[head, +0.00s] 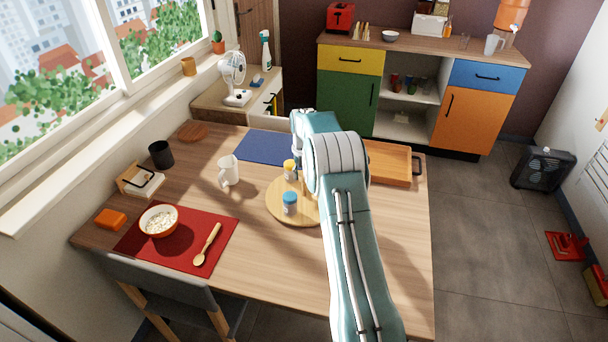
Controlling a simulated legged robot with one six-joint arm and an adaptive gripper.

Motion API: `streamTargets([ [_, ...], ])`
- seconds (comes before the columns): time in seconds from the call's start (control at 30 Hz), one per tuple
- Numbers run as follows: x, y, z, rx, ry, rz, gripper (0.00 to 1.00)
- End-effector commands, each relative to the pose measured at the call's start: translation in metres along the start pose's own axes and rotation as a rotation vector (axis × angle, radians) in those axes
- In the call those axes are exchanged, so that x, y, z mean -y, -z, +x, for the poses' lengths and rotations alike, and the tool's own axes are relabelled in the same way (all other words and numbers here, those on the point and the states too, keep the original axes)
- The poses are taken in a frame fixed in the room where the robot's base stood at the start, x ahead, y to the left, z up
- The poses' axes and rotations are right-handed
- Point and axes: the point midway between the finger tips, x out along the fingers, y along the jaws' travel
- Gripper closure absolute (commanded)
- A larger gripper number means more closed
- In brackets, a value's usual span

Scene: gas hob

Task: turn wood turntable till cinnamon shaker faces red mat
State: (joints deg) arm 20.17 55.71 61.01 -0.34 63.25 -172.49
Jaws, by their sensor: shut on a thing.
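The round wood turntable (278,207) stands on the table, its right part hidden behind my arm. A shaker with a blue lid (289,202) stands near its front edge, and one with a yellow lid (289,170) stands further back. I cannot tell which shaker is cinnamon, and others may be hidden. The red mat (185,253) lies at the front left of the table, apart from the turntable. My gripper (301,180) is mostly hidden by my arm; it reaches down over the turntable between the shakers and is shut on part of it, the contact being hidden.
A white mug (229,171) stands left of the turntable, and a blue mat (266,148) lies behind. A wooden tray (389,164) is at the right. A bowl (159,220) and a wooden spoon (207,245) lie on the red mat. The table's front right is clear.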

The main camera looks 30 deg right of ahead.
Motion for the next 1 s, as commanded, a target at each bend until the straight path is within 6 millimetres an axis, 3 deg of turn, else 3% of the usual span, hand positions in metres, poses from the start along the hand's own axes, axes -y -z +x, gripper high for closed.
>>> streamTargets([
  [0.2, -0.002, 0.001, 0.003, -0.002, -0.002, -0.001, 1.0],
  [0.23, -0.002, 0.001, 0.003, -0.002, -0.002, -0.001, 0.34],
  [0.3, -0.002, 0.001, 0.003, -0.002, -0.002, -0.001, 0.13],
  [0.77, 0.0, 0.0, -0.005, 0.001, -0.001, 0.0, 0.13],
  [1.0, -0.001, -0.001, -0.048, 0.005, -0.002, 0.0, 0.13],
])
